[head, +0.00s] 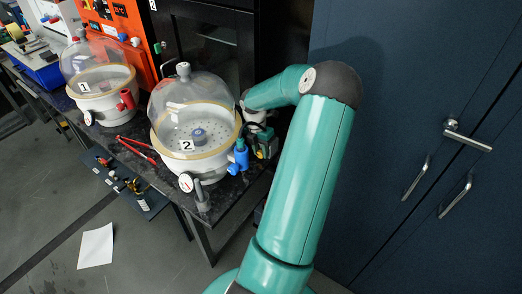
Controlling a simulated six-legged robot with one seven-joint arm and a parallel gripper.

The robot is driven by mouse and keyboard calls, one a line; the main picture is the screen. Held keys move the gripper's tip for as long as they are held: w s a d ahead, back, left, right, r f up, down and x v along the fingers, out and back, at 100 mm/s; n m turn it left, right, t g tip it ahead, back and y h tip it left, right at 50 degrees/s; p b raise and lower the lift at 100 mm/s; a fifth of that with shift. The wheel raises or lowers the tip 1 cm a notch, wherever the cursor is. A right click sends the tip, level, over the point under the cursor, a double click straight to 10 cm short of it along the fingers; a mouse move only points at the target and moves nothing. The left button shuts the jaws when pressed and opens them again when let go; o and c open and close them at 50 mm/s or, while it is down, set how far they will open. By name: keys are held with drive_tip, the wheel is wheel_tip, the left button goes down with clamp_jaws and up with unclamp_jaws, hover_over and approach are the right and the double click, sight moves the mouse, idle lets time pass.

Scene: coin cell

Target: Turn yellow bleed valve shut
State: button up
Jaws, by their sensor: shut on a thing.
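A round glass-domed vessel marked 2 (187,158) stands on the dark bench, with a white base and a pale rim. My gripper (263,146) is at the right side of this vessel, just right of a blue valve (239,155). It is shut on a small part there, which by its place seems to be the yellow bleed valve. My fingers and wrist mostly hide that part, and its handle angle cannot be told. A round dial gauge (186,182) sits at the vessel's front.
A similar domed vessel marked 1 (103,93) with a red valve (127,99) stands to the left. Red pliers-like handles (137,149) lie between the vessels. Blue cabinet doors (420,120) close off the right. An orange panel (125,30) stands behind.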

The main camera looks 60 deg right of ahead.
drive_tip(key=shift+g, duration=0.4)
drive_tip(key=o, duration=1)
drive_tip(key=shift+c, duration=0.2)
